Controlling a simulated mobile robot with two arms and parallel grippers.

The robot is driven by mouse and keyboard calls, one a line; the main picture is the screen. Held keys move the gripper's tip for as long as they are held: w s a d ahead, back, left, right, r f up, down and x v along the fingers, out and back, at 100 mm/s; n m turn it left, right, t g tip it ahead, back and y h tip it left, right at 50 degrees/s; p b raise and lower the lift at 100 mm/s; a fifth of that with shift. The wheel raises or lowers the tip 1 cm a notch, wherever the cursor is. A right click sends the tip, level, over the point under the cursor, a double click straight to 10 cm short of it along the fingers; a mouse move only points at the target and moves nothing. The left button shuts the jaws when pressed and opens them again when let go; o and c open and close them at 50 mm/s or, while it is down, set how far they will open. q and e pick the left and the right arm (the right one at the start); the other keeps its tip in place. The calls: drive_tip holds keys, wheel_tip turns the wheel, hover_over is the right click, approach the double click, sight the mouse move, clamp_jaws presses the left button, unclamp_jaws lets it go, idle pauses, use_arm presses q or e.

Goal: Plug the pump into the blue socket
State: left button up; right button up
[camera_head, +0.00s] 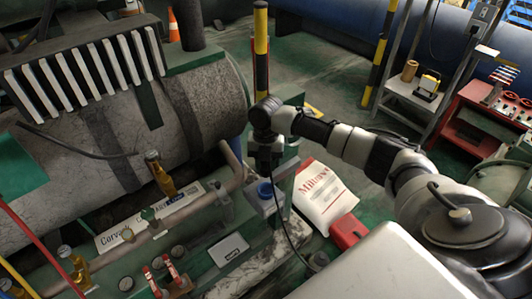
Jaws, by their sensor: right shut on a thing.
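The blue socket (265,190) faces up on a grey box beside the machine, near the middle of the camera_head view. My right gripper (264,167) points down just above it and is shut on a dark plug, mostly hidden by the fingers. I cannot tell whether the plug touches the socket. A black cable (287,236) runs from near the gripper down to a small grey object on the floor. The pump itself cannot be identified with certainty. My left gripper is not in view.
A large grey tank (205,95) with pipes and brass valves fills the left. A white sack (323,195) and a red box (348,230) lie right of the socket. A yellow-black post (261,50) stands behind. A red cart (478,115) stands far right.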

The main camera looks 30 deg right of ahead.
sight(266, 173)
drive_tip(key=shift+f, duration=0.1)
drive_tip(key=shift+f+b, duration=0.25)
drive_tip(key=shift+b, duration=0.15)
wheel_tip(266, 173, down, 4)
drive_tip(key=b, duration=0.4)
drive_tip(key=shift+d+r, duration=0.1)
drive_tip(key=shift+r, duration=0.1)
drive_tip(key=shift+f, duration=0.2)
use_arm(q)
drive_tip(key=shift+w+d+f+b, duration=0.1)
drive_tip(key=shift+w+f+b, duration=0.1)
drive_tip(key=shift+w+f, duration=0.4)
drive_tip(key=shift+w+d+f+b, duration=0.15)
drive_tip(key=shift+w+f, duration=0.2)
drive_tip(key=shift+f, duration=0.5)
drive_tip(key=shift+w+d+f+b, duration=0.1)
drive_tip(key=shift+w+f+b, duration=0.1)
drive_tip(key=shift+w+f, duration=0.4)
use_arm(e)
drive_tip(key=shift+f, duration=1.05)
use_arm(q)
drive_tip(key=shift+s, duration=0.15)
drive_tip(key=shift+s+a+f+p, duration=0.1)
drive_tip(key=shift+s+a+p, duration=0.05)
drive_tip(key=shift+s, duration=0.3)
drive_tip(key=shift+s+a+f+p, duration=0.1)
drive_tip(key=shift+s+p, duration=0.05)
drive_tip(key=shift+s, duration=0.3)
